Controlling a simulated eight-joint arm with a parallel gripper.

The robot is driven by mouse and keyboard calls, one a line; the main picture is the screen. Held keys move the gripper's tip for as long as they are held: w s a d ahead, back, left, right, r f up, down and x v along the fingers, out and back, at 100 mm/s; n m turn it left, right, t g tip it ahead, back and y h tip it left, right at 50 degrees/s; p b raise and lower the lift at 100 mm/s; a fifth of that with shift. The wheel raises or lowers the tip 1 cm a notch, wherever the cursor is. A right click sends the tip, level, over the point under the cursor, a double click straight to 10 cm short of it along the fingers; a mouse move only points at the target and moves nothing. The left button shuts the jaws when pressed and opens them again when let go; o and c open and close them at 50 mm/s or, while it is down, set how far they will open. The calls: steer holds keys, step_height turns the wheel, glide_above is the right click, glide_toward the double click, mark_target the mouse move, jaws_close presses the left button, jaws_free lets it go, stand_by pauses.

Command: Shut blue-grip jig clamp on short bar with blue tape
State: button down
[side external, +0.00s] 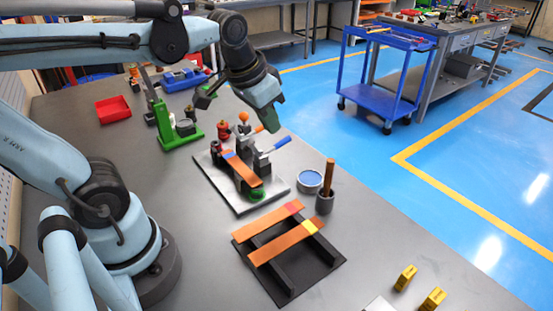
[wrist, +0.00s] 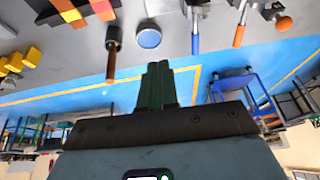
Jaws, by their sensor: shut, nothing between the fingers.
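The short copper bar (side external: 246,174) with blue tape (side external: 228,155) lies on the light jig plate (side external: 238,207) among the clamps. The blue-grip clamp (side external: 281,142) has its handle sticking out, slanting up to the right. Its blue grip shows in the wrist view (wrist: 195,42). An orange-grip clamp stands beside it, with its grip in the wrist view (wrist: 239,36). My gripper (side external: 270,122), with green fingers, is shut and empty above the far side of the jig, near the orange grip. The fingers (wrist: 157,70) look apart from both handles in the wrist view.
A rack (side external: 286,277) with two copper bars, taped pink and yellow, stands in front. A blue-topped round tin (side external: 310,180) and a pot with a wooden handle (side external: 325,203) stand right of the jig. A green device (side external: 180,135) stands behind left.

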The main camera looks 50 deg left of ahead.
steer(key=w+a+r+g, duration=0.5)
steer(key=a+r+g, duration=0.1)
steer(key=a, duration=0.1)
steer(key=shift+w+g, duration=0.25)
steer(key=shift+g, duration=0.05)
steer(key=shift+a+f, duration=0.1)
glide_toward(250, 142)
step_height(250, 142, down, 4)
steer(key=w, duration=0.3)
steer(key=s+f, duration=0.1)
steer(key=s, duration=0.2)
steer(key=shift+a+f, duration=0.1)
steer(key=shift+f, duration=0.3)
steer(key=shift+s+f, duration=0.3)
steer(key=shift+s, duration=0.25)
